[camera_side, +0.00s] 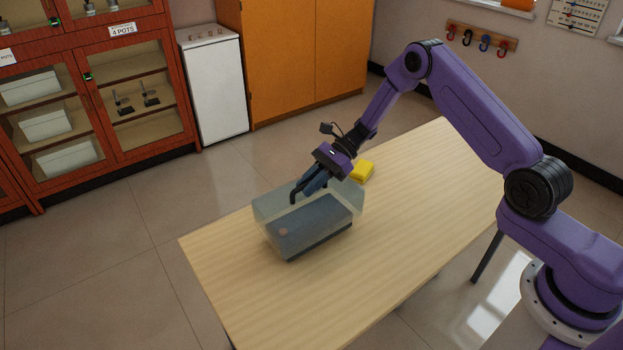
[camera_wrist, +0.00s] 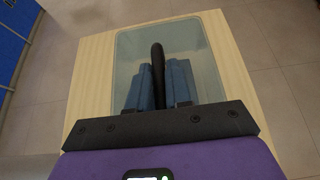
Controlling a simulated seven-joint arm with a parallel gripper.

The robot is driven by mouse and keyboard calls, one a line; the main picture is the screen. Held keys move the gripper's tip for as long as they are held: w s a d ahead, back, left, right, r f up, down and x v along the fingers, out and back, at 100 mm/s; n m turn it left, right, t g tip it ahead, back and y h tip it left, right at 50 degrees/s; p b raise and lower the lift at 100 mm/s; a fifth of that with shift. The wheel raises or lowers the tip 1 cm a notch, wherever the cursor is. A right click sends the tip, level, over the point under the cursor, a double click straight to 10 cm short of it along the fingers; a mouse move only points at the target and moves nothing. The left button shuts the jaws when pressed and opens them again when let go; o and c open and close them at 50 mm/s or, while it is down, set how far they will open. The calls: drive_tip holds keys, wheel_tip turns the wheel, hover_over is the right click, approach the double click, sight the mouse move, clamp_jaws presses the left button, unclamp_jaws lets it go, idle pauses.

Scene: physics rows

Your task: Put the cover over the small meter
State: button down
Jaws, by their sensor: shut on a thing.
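The clear, greenish cover (camera_side: 262,208) is on the light wooden table in the side view, and its see-through top also shows in the wrist view (camera_wrist: 205,60). A dark box-shaped thing, apparently the small meter (camera_side: 318,222), shows through it, with a dark lower edge. I cannot tell whether the cover's rim touches the table. My gripper (camera_side: 304,186) is above the cover, its blue fingers shut on the cover's black handle (camera_wrist: 157,55). The wrist view shows the handle between the two fingers (camera_wrist: 158,88). The meter's details are blurred by the cover.
A yellow block (camera_side: 363,171) lies on the table (camera_side: 400,215) just behind the cover. The table's right part and near end are clear. A red cabinet (camera_side: 125,50), a white appliance (camera_side: 212,85) and an orange cupboard (camera_side: 290,60) stand beyond the table.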

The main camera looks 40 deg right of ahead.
sight(310, 200)
drive_tip(key=shift+f, duration=2.75)
drive_tip(key=c, duration=1)
unclamp_jaws()
drive_tip(key=v, duration=1.6)
drive_tip(key=s+a+r+n+g+h, duration=0.35)
drive_tip(key=s+a+r+n, duration=0.2)
drive_tip(key=s+n, duration=0.2)
drive_tip(key=s+a+r+n+g+h, duration=0.2)
drive_tip(key=s+a+r+n+h, duration=0.3)
drive_tip(key=s, duration=0.4)
drive_tip(key=s+d+r+n+t+h, duration=0.1)
drive_tip(key=s+n+t, duration=0.1)
drive_tip(key=s+n, duration=0.4)
drive_tip(key=s+d+r+n+t+h, duration=0.1)
drive_tip(key=s+n, duration=0.5)
drive_tip(key=s, duration=0.2)
drive_tip(key=s+d+r+n+t+h, duration=0.1)
drive_tip(key=s+d+r+n+t, duration=0.1)
drive_tip(key=s+n, duration=0.4)
drive_tip(key=shift+s+d+t, duration=0.1)
drive_tip(key=shift+s+t, duration=0.25)
drive_tip(key=shift+s, duration=0.7)
